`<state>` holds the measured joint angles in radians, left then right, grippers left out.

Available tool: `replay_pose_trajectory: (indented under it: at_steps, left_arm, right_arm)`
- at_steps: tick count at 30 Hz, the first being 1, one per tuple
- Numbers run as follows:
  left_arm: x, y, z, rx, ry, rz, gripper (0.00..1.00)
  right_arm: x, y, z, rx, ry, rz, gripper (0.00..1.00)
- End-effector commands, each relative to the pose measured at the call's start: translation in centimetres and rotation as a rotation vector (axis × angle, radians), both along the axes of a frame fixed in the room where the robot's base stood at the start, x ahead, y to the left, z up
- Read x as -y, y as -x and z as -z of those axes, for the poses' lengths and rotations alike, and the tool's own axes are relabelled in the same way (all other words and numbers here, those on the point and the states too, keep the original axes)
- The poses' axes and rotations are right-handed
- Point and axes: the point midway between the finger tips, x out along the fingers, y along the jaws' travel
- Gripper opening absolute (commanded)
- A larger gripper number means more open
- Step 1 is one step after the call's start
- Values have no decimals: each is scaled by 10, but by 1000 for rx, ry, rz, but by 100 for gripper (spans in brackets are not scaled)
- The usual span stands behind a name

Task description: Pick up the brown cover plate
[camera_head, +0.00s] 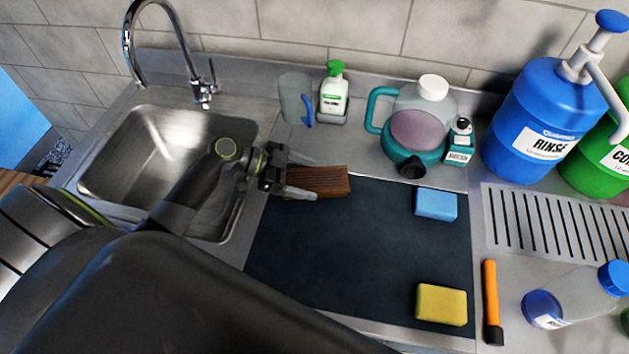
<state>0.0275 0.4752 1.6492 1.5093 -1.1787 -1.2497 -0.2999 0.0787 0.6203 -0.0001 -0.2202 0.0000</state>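The brown cover plate (335,180) is a small ridged brown block at the upper left of the dark mat (350,252). My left gripper (308,177) reaches in from the left and is at the plate's left end. Its fingers are spread, one on the far side and one over the near side of that end, which they partly hide. I cannot tell whether either finger touches the plate. My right gripper is not in view.
A steel sink (110,165) with a tall faucet is at left. A soap bottle (334,98), a teal jug (412,130) and blue pump bottle (530,125) stand behind. A blue sponge (436,204) and yellow sponge (441,305) lie on the mat's right side.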

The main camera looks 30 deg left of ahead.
Motion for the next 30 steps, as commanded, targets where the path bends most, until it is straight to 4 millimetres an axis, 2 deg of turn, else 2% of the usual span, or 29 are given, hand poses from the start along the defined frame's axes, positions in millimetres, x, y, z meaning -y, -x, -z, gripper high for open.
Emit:
replay_pose_trajectory:
  at_steps: [1,9,16,20,30]
  left_arm:
    - [0,0,0,0,0,0,71]
    - [0,0,0,0,0,0,37]
    - [0,0,-2,2,0,1,37]
    - [0,-1,-11,5,0,1,37]
    - [-1,0,-72,7,-3,3,37]
  right_arm:
    - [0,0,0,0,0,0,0]
    - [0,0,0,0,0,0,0]
    - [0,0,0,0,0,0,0]
    - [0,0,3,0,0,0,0]
    - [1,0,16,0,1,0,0]
